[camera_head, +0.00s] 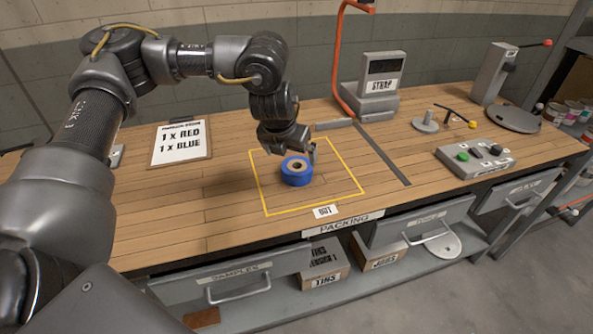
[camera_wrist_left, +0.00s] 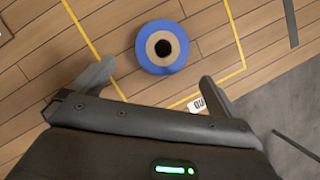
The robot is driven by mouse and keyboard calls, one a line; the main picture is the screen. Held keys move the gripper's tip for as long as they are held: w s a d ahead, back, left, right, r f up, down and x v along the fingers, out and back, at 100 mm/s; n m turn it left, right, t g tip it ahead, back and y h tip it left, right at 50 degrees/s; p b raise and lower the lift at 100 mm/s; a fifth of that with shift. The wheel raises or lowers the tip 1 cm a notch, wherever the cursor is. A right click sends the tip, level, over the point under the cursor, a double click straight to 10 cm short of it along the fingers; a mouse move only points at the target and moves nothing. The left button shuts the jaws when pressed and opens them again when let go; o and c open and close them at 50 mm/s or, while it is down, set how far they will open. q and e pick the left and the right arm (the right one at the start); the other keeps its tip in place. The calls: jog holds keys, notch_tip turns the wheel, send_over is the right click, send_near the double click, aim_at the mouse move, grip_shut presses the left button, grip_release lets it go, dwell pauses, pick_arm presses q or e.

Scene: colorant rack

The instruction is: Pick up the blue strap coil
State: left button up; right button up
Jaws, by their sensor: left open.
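The blue strap coil (camera_head: 296,171) lies flat on the wooden bench inside a yellow outlined square, with a tan core and a dark centre hole. In the left wrist view the coil (camera_wrist_left: 161,47) sits beyond my fingertips, roughly between them and apart from both. My left gripper (camera_head: 296,148) is at the coil's far side in the head view, pointing down close to it. In the left wrist view the left gripper (camera_wrist_left: 157,76) has its two fingers spread wide and holds nothing. My right gripper is not in view.
An order board (camera_head: 181,142) reads 1 x red, 1 x blue. A strap machine (camera_head: 380,88) with an orange arm stands behind right. A button box (camera_head: 475,158) is at the right. A grey strip (camera_head: 382,152) runs right of the square. The bench's left front is clear.

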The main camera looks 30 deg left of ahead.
aim_at(297, 165)
pick_arm(q)
jog(key=w+f, duration=0.2)
jog(key=f, duration=0.1)
jog(key=shift+w, duration=0.4)
jog(key=shift+s, duration=0.15)
jog(key=shift+s+f, duration=0.1)
jog(key=shift+f, duration=0.05)
jog(key=p+x, duration=0.1)
jog(key=x, duration=0.3)
jog(key=shift+f, duration=0.35)
jog(key=c, duration=1)
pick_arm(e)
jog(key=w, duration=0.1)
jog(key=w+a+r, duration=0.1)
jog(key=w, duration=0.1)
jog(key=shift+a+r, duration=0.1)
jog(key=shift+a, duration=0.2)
pick_arm(q)
jog(key=shift+r, duration=0.15)
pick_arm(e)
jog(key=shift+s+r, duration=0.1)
